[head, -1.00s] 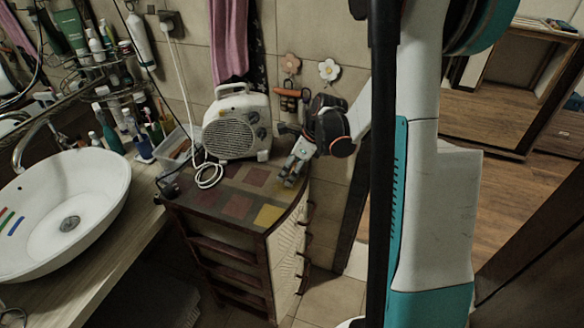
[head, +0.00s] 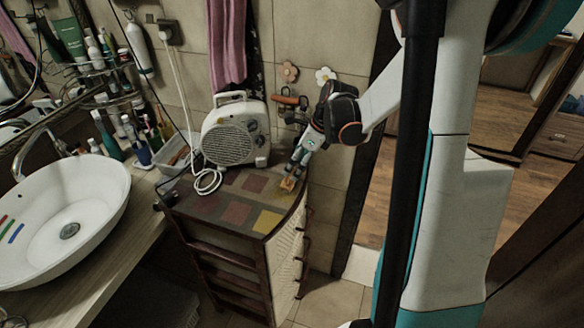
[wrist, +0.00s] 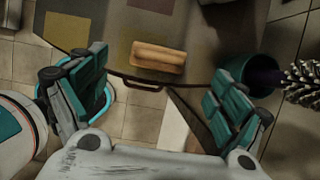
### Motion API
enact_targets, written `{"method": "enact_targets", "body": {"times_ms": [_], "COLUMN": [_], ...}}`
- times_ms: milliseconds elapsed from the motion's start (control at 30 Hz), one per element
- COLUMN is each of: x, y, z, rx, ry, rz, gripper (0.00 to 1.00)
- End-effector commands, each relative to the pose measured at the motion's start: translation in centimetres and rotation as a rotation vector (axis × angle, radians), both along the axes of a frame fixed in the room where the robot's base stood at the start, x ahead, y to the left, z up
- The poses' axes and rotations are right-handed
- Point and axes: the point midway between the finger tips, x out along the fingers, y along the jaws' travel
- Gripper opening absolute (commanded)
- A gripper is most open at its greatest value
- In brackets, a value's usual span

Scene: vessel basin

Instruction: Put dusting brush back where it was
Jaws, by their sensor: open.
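A wooden block-like piece (wrist: 158,57), which looks like the dusting brush, lies on the cabinet top (wrist: 190,25) near its edge. In the head view the brush (head: 289,184) is a small orange-brown spot near the cabinet's right back corner. No bristles can be made out. My gripper (wrist: 155,72) is open, with its teal fingers spread to the left and right of the brush and apart from it. In the head view my gripper (head: 296,163) is just above the brush, pointing down to the left.
A white fan heater (head: 235,132) with a coiled cord stands on the cabinet. An orange-handled item (head: 288,100) hangs on the wall below two flower hooks, close behind my gripper. A basin (head: 62,215) is at left. The wrist view shows a bristly brush (wrist: 303,78) beside a dark green container (wrist: 250,72).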

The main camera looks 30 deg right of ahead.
Motion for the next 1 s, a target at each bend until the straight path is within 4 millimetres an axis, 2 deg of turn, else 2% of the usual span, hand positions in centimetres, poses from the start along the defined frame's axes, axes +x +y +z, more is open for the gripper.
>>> {"method": "enact_targets", "body": {"times_ms": [33, 100, 300, 1000], "x": [-0.3, -0.8, -1.5, -1.6], "y": [-0.3, -0.6, -1.1, -1.1], "z": [1.2, 2.3, 4.4, 5.0], "rx": [0.001, 0.001, 0.001, -0.003], "ry": [0.000, 0.000, 0.001, -0.005], "rz": [-0.002, -0.002, -0.001, 0.009], "gripper": [0.90, 0.90, 0.90, 0.90]}}
